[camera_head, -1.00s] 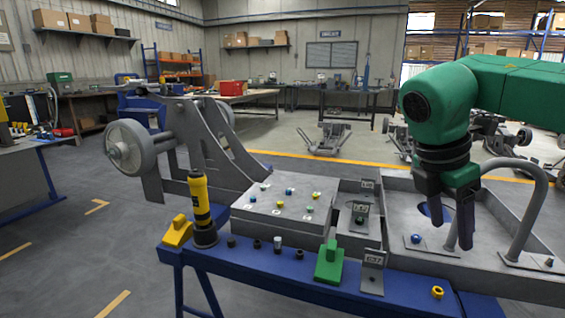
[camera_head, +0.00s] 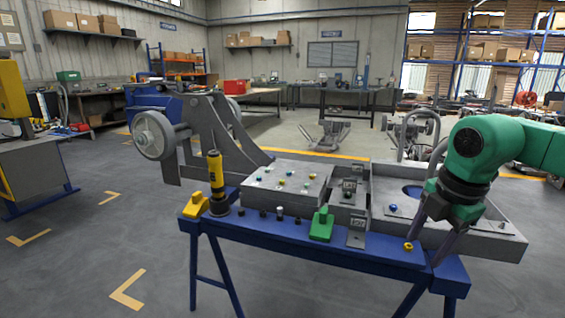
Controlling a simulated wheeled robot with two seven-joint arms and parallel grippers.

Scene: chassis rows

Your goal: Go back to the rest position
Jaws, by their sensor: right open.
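My right gripper (camera_head: 425,250) comes in from the right, above the front right part of the blue workbench (camera_head: 340,253). Its two dark fingers point down and stand apart, open, with nothing seen between them. A small yellow ring-like part (camera_head: 408,246) sits on the bench close to the left fingertip. I cannot tell whether they touch. The gripper hides part of the grey tray (camera_head: 490,248) behind it. My left gripper is not in view.
A yellow and black tool (camera_head: 216,175) stands upright at the bench's left end beside a yellow block (camera_head: 196,205). A green block (camera_head: 321,224) and a grey panel with coloured knobs (camera_head: 262,192) are mid-bench.

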